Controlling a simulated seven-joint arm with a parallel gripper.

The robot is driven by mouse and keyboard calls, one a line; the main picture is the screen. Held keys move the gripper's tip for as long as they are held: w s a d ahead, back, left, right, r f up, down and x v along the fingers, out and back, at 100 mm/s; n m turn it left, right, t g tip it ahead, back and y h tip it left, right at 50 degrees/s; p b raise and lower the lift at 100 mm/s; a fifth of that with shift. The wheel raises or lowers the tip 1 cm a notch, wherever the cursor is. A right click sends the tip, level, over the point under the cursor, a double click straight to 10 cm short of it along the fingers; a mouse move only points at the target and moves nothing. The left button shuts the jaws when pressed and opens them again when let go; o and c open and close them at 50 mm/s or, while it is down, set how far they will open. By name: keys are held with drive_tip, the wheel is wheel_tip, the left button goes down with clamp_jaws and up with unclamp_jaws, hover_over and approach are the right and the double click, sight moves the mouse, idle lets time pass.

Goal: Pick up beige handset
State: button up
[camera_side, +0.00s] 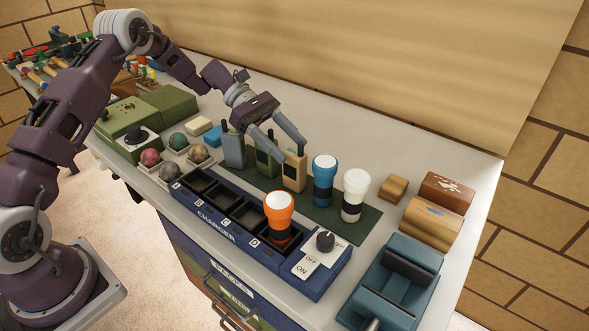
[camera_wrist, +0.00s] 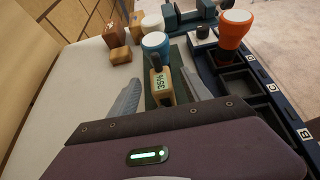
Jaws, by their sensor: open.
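The beige handset (camera_side: 296,174) stands upright on the dark green mat (camera_side: 345,219), between a green handset (camera_side: 266,162) and a blue-topped torch (camera_side: 324,180). In the wrist view the beige handset (camera_wrist: 162,88) shows green lettering and a dark upper part. My gripper (camera_side: 285,146) is open at the handset's upper part. In the wrist view my gripper (camera_wrist: 161,73) has one finger on each side of the handset, with gaps visible. I cannot tell how far down the fingers reach along it.
A grey handset (camera_side: 233,150) stands left of the green one. A white-topped torch (camera_side: 354,194) stands right. The blue charger (camera_side: 222,226), with an orange torch (camera_side: 279,214) in slot D, lies in front. Wooden blocks (camera_side: 432,222) and a blue device (camera_side: 398,283) sit right.

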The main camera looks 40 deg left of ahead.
drive_tip(key=shift+d+f, duration=0.3)
drive_tip(key=shift+d, duration=0.2)
clamp_jaws()
idle(1.0)
